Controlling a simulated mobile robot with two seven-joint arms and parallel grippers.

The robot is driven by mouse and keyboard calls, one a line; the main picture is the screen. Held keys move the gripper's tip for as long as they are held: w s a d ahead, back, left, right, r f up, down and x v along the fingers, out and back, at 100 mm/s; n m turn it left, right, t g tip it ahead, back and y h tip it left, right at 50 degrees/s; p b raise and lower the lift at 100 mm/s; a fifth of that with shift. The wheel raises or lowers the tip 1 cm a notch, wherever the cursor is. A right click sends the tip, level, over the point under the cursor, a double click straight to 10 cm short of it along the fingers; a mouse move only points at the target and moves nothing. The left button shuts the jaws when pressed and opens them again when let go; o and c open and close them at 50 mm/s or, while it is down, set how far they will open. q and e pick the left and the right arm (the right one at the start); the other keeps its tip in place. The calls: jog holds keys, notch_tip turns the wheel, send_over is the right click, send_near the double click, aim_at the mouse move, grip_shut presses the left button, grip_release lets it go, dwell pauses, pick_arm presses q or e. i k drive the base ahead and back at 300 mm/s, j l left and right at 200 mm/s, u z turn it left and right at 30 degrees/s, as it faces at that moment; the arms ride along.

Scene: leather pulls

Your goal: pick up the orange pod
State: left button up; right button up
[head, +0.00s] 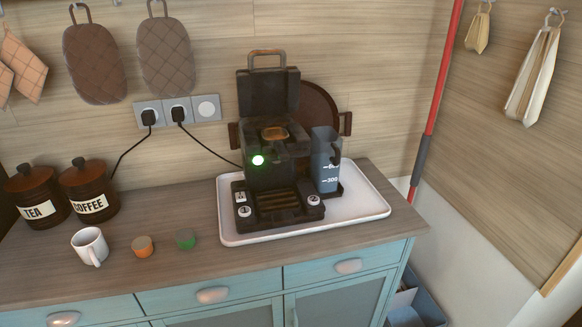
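The orange pod (143,246) is a small short cylinder with a paler top. It stands on the wooden counter, between the white mug (90,246) on its left and a green pod (185,239) on its right, apart from both. Neither of my grippers shows in the head view, so their state is hidden.
A dark coffee machine (268,165) with its lid raised and a green light stands on a white tray (365,212), with a water tank (326,160) beside it. TEA (37,197) and COFFEE (90,190) jars stand at the left. The counter in front of the pods is clear.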

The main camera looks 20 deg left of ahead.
aim_at(143, 246)
jog(key=u, duration=1.7)
